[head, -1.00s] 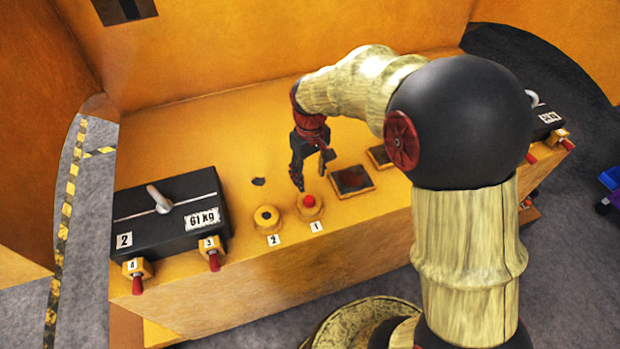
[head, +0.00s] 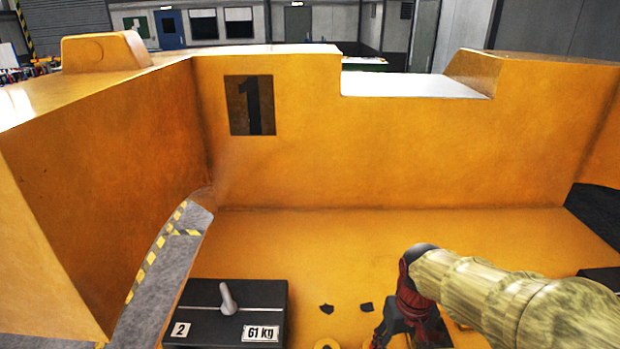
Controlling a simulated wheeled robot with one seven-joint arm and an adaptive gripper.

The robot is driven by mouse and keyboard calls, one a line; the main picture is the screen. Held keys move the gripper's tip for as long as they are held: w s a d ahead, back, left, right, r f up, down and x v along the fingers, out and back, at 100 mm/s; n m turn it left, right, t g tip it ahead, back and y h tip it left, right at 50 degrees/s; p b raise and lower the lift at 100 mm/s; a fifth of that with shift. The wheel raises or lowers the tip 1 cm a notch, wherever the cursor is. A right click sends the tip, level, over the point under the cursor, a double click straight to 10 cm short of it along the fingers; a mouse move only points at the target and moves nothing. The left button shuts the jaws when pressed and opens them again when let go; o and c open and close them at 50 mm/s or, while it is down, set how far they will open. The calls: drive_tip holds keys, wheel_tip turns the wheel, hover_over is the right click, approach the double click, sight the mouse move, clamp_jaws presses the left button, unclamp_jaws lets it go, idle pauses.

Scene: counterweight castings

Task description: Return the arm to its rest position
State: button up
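My gripper (head: 392,338) hangs at the bottom edge of the head view, pointing down over the orange ledge (head: 290,240). Its wrist is dark red and its fingers are dark. The fingertips are cut off by the picture edge, so how far apart they are does not show. Nothing held can be seen. My pale, wood-like arm reaches in from the right, bent at the wrist.
A black weight (head: 205,295) marked 2 and 61 kg, with a grey handle, sits left of my gripper. Two dark holes (head: 327,309) lie between them. The high orange wall (head: 400,150) stands behind.

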drive_tip(key=s+r+t+b, duration=0.5)
drive_tip(key=s+r+b, duration=0.1)
drive_tip(key=s, duration=0.5)
drive_tip(key=shift+m, duration=0.4)
drive_tip(key=shift+s, duration=0.1)
